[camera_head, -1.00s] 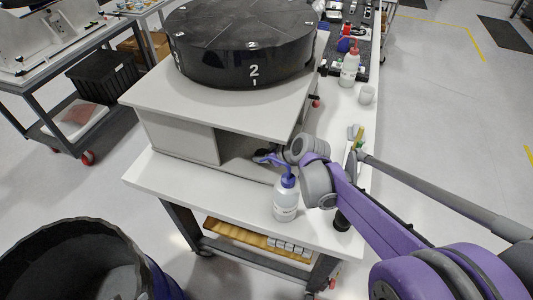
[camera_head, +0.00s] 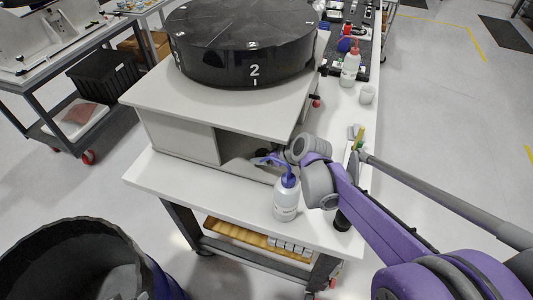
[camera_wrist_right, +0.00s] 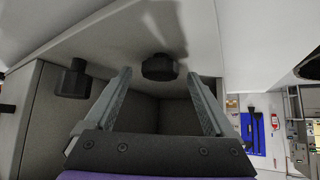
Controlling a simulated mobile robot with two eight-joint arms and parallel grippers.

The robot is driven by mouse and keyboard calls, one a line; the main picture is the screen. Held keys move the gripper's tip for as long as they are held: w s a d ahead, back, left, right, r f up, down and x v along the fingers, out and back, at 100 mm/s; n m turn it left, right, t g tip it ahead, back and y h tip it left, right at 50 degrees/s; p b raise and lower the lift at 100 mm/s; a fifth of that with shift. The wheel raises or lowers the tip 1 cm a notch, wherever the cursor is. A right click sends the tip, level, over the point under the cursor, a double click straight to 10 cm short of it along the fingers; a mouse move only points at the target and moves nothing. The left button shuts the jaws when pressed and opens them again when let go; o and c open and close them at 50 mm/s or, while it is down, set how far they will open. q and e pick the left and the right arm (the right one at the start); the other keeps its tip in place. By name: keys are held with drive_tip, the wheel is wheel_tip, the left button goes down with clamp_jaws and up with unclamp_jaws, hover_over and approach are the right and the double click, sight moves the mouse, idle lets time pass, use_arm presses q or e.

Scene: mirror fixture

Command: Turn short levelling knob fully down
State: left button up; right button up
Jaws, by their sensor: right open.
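In the right wrist view, a short, wide black knob (camera_wrist_right: 160,67) hangs under the pale overhead plate (camera_wrist_right: 110,30). A second, longer-looking dark knob (camera_wrist_right: 73,78) hangs to its left, outside the fingers. My right gripper (camera_wrist_right: 158,82) is open, with one grey finger on each side of the short knob. No contact between fingers and knob can be made out. In the head view my right wrist (camera_head: 303,150) reaches under the top plate of the fixture (camera_head: 150,95) at its open front corner. The fingers there are mostly hidden. My left gripper is not in view.
A white bottle with a purple spout (camera_head: 286,200) stands close in front of my right wrist. A black round drum marked 2 (camera_head: 240,45) sits on the fixture. A black bin (camera_head: 75,260) stands at lower left.

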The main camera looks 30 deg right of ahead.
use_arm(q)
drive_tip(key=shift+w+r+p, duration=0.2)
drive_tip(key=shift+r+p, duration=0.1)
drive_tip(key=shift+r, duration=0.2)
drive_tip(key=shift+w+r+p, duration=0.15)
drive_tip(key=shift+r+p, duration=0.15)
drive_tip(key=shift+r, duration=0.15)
use_arm(e)
drive_tip(key=v, duration=1)
drive_tip(key=shift+r, duration=0.2)
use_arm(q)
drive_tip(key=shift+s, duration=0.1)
use_arm(e)
drive_tip(key=shift+s+d, duration=0.1)
drive_tip(key=shift+d, duration=0.05)
